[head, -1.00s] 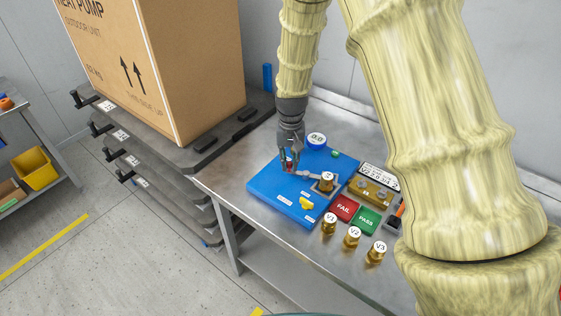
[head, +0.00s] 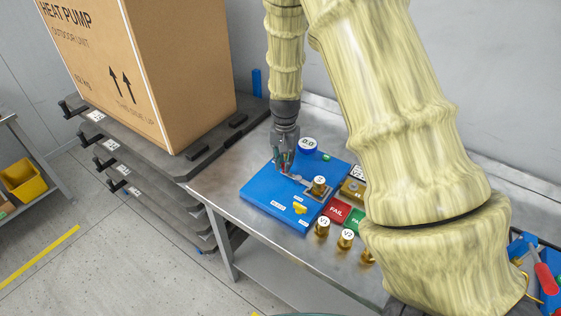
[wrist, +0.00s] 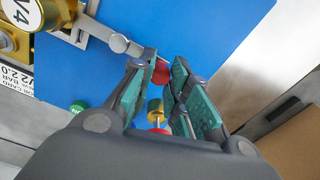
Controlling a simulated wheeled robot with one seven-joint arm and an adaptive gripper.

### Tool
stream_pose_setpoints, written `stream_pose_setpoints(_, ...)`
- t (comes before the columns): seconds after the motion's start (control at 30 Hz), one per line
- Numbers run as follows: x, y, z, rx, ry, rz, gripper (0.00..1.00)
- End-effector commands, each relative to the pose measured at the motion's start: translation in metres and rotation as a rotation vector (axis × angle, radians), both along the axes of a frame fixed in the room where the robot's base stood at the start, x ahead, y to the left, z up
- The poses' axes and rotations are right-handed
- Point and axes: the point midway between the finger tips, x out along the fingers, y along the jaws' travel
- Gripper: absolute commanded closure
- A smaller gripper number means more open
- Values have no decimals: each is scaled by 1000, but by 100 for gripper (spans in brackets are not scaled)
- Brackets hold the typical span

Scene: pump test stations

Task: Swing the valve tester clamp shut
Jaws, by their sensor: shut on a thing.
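The blue valve tester (head: 262,195) lies on the metal bench. A brass valve (head: 319,186) stands in its seat, and its V4 label shows in the wrist view (wrist: 6,42). The clamp's silver bar (head: 298,179) runs from beside the valve toward my gripper (head: 283,168); its joint shows in the wrist view (wrist: 119,43). My gripper is shut on the clamp's red knob (wrist: 161,72), which sits between the teal-padded fingertips and is partly hidden by them. A brass and red part (wrist: 155,112) shows lower between the fingers. The exact swing angle is hard to judge.
A round gauge (head: 308,144) and green button (head: 326,156) are at the tester's back. Brass valves V1 (head: 323,227) and V2 (head: 345,239) stand in front, near the red FAIL pad (head: 338,211). A large carton (head: 150,80) stands left.

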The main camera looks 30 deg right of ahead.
Motion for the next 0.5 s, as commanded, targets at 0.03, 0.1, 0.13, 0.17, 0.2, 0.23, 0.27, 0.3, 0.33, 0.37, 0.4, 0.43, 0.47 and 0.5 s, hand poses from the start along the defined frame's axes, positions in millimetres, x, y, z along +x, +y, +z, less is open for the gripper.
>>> stream_pose_setpoints(0.03, 1, -1, 1, -2, -3, -1, 100)
stream_pose_setpoints(0.1, 1, -1, 1, -2, -3, 0, 100)
stream_pose_setpoints(0.13, 1, -1, 1, -2, -3, 0, 100)
stream_pose_setpoints(0.17, 1, -1, 1, -2, -3, 0, 100)
stream_pose_setpoints(0.2, 1, -1, 1, -2, -3, 0, 79)
stream_pose_setpoints(0.23, 1, -1, 1, -2, -3, 0, 73)
stream_pose_setpoints(0.27, 1, -1, 1, -2, -3, 1, 68)
stream_pose_setpoints(0.3, 1, -1, 1, -2, -3, 1, 61)
stream_pose_setpoints(0.33, 1, -1, 1, -1, -2, 1, 59)
stream_pose_setpoints(0.37, 1, 0, 1, -1, -2, 1, 59)
stream_pose_setpoints(0.4, 1, 0, 1, -1, -2, 1, 59)
stream_pose_setpoints(0.43, 1, 0, 0, -1, -2, 1, 59)
stream_pose_setpoints(0.47, 1, 0, 0, -2, -1, 1, 59)
stream_pose_setpoints(0.5, 1, 0, 0, -2, -1, 2, 59)
